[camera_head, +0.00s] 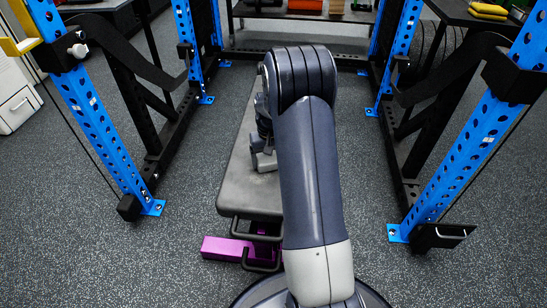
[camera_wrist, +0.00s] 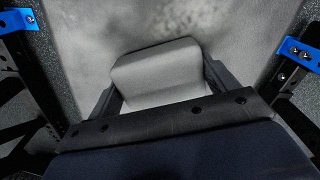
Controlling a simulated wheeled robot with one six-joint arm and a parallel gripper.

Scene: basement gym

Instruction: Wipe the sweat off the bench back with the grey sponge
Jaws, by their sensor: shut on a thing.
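The bench back (camera_head: 240,192) is a long grey pad in the middle of the head view, partly hidden by my arm. My gripper (camera_head: 263,160) is low over the pad, near its middle. In the wrist view, my gripper (camera_wrist: 160,85) is shut on the pale grey sponge (camera_wrist: 155,68), with a dark finger on each side. Behind the sponge, the grey pad (camera_wrist: 90,28) fills much of the wrist view. A mottled darker patch (camera_wrist: 190,18) shows on it at the top; I cannot tell whether it is sweat or shadow. Whether the sponge touches the pad is unclear.
Blue rack uprights stand at left (camera_head: 98,125) and right (camera_head: 465,150), with black braces beside them. A purple bench foot (camera_head: 222,247) shows at the near end. A white drawer cabinet (camera_head: 15,100) stands far left. Speckled floor is clear on both sides of the bench.

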